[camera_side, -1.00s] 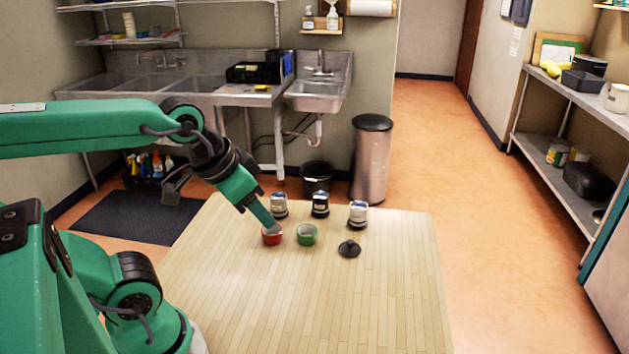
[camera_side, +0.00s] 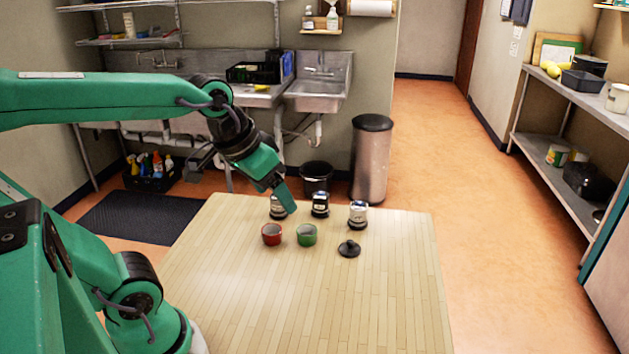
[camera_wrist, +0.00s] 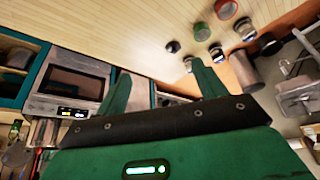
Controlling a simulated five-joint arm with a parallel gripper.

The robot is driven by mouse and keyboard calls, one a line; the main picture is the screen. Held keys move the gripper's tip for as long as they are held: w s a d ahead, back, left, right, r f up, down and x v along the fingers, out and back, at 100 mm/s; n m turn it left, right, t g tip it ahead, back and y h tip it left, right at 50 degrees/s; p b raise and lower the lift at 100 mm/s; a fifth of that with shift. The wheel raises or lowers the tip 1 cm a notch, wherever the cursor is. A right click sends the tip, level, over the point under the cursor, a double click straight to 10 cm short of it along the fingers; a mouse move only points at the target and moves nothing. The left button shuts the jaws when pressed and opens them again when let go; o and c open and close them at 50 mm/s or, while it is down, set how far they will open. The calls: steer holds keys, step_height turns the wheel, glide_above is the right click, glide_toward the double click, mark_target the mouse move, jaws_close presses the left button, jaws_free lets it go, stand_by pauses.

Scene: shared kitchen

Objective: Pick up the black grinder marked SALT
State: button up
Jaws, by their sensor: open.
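Three small grinders stand in a row at the back of the wooden table. The middle grinder (camera_side: 320,205) looks black with a pale label too small to read. The left grinder (camera_side: 277,210) is partly hidden by my gripper. The right grinder (camera_side: 358,215) looks paler, with a dark base. My gripper (camera_side: 287,199) is open and empty, above and in front of the left grinder in the side view. In the wrist view my gripper's fingers (camera_wrist: 163,84) are apart with nothing between them; the grinders show beyond the right finger, the middle one (camera_wrist: 217,53) among them.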

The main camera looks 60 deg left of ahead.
steer(key=w+a+n+g, duration=0.1)
steer(key=w+a+n, duration=0.3)
steer(key=w, duration=0.6)
steer(key=n+g, duration=0.4)
steer(key=n, duration=0.1)
glide_above(320, 194)
steer(key=f, duration=1)
steer(key=d+f, duration=0.1)
steer(key=f, duration=0.4)
steer(key=shift+s+f, duration=0.1)
steer(key=shift+f, duration=0.25)
steer(key=shift+a+f+n, duration=0.3)
steer(key=shift+a+f, duration=0.15)
steer(key=shift+f, duration=3.95)
steer(key=c, duration=1.3)
